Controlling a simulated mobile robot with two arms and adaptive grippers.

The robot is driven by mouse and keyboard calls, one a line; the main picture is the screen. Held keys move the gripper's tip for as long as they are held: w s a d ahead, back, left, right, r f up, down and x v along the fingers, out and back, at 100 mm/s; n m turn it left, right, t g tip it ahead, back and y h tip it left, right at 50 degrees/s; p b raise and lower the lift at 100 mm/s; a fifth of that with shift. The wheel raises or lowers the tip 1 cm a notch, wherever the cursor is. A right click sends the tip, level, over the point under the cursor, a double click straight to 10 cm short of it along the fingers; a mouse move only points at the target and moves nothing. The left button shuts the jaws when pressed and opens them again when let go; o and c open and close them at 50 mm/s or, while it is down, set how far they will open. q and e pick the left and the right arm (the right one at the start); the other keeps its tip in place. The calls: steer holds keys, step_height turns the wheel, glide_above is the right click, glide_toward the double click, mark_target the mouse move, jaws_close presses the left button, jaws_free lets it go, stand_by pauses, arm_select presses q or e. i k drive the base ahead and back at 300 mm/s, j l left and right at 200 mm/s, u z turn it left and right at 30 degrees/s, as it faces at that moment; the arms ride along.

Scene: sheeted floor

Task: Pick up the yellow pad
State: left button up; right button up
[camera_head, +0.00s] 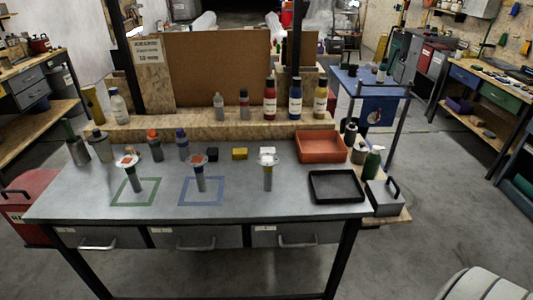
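The yellow pad (239,154) is a small yellow block on the grey worktable (270,205), towards its back edge. It lies right of a small black block (212,154) and left of a white-topped upright tool (268,171). Nothing touches it that I can see. Neither of my grippers shows in the head view.
Two more upright tools stand near the green square (117,205) and blue square (182,204) outlines. A red tray (320,157) and black tray (335,200) are at the right. Bottles line the wooden ledge (200,128) behind. The front of the tabletop is mostly clear.

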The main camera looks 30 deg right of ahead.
mark_target(238, 153)
steer(key=l+z, duration=0.1)
steer(key=z, duration=0.9)
